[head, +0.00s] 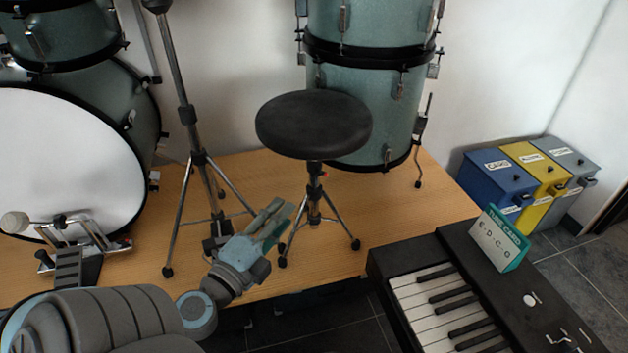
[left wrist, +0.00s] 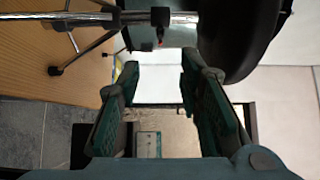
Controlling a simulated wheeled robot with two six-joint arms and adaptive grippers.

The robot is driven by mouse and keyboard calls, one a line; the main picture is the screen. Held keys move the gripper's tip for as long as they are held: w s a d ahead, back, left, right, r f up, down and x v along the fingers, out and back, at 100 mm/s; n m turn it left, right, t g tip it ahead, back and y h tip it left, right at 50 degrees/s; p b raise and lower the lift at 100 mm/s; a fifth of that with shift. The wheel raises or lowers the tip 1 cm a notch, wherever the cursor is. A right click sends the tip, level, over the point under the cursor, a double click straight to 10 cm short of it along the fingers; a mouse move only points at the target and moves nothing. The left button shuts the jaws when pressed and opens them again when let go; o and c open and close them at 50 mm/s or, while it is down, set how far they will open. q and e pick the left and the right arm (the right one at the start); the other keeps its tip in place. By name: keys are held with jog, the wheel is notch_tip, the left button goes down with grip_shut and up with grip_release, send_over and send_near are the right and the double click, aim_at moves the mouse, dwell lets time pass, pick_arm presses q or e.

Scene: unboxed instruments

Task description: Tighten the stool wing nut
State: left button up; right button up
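The stool has a round black seat (head: 313,124) on a chrome post with tripod legs, standing on the wooden platform. A small red-tipped wing nut (head: 322,173) sits on the dark collar (head: 314,168) below the seat; it also shows in the left wrist view (left wrist: 160,34), at the top centre. The seat's dark edge (left wrist: 240,40) fills the upper right there. My left gripper (head: 284,210) is in front and left of the post, lower in the picture than the nut. Its teal-padded fingers (left wrist: 160,72) are apart with nothing between them. My right gripper is not in view.
A cymbal stand (head: 187,110) and bass drum (head: 65,160) stand left of the stool. A tall green drum (head: 370,110) is behind it. A keyboard (head: 440,300) with a small card (head: 498,240) is at front right. Coloured bins (head: 530,180) stand by the wall.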

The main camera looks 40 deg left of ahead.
aim_at(318, 175)
pick_arm(q)
jog(key=w, duration=0.4)
jog(key=w+a, duration=0.1)
jog(key=w, duration=0.4)
jog(key=w+a+b, duration=0.1)
jog(key=w, duration=0.3)
jog(key=shift+w+a, duration=0.2)
